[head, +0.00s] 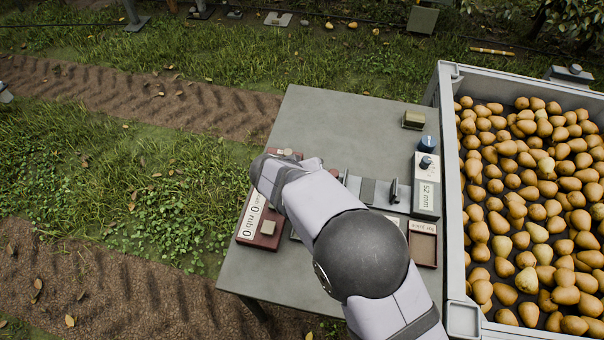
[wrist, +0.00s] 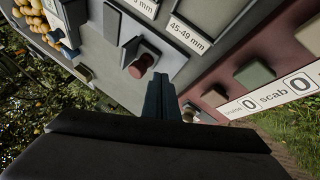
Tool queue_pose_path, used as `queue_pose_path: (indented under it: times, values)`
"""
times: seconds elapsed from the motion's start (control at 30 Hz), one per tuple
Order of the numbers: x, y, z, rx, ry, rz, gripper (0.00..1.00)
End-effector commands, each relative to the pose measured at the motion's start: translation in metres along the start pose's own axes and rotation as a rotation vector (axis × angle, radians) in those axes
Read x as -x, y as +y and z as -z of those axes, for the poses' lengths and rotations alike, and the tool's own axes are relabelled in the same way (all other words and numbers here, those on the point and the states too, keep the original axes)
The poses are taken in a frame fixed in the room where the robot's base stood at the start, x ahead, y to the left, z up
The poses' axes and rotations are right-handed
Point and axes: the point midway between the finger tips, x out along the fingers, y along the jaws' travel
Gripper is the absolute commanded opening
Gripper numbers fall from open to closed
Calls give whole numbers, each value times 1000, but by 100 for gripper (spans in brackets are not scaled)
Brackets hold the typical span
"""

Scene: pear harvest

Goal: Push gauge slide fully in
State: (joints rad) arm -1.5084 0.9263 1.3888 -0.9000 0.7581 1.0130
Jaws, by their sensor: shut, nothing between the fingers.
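The gauge stands on the grey table (head: 335,115), with a white readout (head: 427,197) marked 52 mm and a grey block (head: 367,190) beside it. A small red knob (head: 334,172), which looks like the end of the slide, shows partly past my arm. In the wrist view a dark red round knob (wrist: 143,66) sticks out from a light grey plate. My gripper (wrist: 160,82) is shut and empty, its fingers just right of and below that knob; I cannot tell whether they touch. In the head view my arm hides the fingers.
A dark red counter box (head: 268,227) with buttons lies left of my arm. A blue knob (head: 427,144), a small brass-coloured block (head: 413,120) and a red-framed tray (head: 423,244) are on the table. A pear crate (head: 449,165) borders the right. The table's back middle is clear.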

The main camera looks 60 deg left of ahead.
Motion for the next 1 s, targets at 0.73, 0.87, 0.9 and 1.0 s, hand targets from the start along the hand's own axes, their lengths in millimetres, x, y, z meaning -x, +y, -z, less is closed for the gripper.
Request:
queue_pose_path:
  times: [0.73,0.87,0.9,1.0]
  values:
    - [-13,22,-3,1,-1,-1,0]
    - [-20,38,-12,-2,-2,-3,0]
    - [-21,44,-14,-2,-2,-3,0]
    - [-23,55,-20,-1,-2,-3,0]
